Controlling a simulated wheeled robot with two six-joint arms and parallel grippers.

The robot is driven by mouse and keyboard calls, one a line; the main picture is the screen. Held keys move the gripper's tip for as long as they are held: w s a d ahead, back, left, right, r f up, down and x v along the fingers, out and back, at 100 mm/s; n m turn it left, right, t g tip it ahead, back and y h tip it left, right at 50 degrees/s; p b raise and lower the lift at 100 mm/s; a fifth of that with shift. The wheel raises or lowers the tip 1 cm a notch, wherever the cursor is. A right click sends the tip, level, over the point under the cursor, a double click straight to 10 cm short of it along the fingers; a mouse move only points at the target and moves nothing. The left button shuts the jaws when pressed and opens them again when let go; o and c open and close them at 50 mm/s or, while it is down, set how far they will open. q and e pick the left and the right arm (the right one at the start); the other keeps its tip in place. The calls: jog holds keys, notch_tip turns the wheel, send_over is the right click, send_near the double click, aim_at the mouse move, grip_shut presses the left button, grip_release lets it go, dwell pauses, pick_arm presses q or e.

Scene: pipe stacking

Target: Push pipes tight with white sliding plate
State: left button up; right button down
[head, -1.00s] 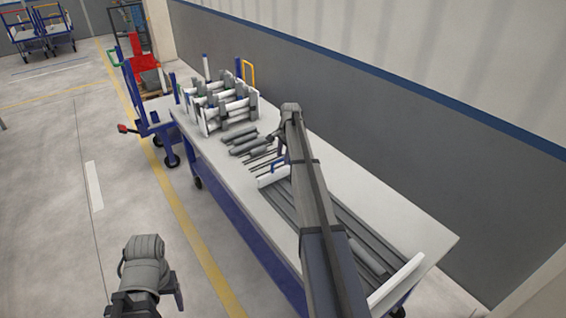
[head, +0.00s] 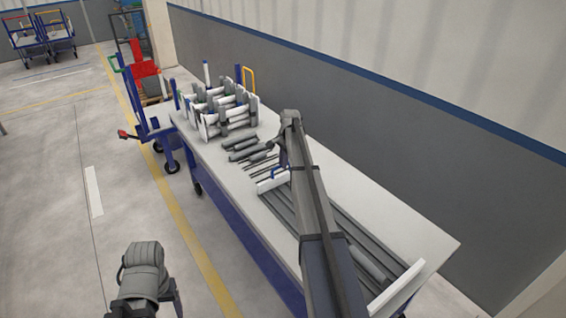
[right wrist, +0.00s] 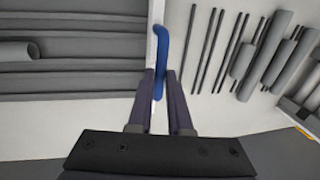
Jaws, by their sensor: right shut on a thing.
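The white sliding plate (head: 266,186) stands upright across the table, at the left end of the long grey pipes (head: 288,213). My right gripper (right wrist: 160,78) is shut on the plate's blue handle (right wrist: 161,38) in the right wrist view. There the plate (right wrist: 152,50) shows as a thin white edge, with the long pipes (right wrist: 80,55) on its left. One rounder pipe (right wrist: 16,50) ends well short of the plate. In the head view my right arm covers the gripper and part of the pipes. Only my left arm shows at the lower left; its gripper is out of sight.
A white end plate (head: 397,287) stands at the table's near right end. Thin rods (head: 262,160) and short thick pipes (head: 240,144) lie beyond the sliding plate. A white rack of pipes (head: 222,108) stands at the far end. The tabletop (head: 385,215) along the wall is clear.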

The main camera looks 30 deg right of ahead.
jog(key=s, duration=0.8)
jog(key=s+d, duration=0.1)
jog(key=s, duration=0.7)
jog(key=s+d, duration=0.1)
jog(key=s, duration=0.8)
jog(key=c, duration=0.8)
grip_release()
jog(key=shift+c, duration=0.2)
jog(key=shift+r, duration=0.15)
notch_tip(320, 180, up, 7)
jog(key=s+p, duration=0.1)
jog(key=p, duration=0.6)
jog(key=shift+s+r+p, duration=0.2)
jog(key=shift+p, duration=0.15)
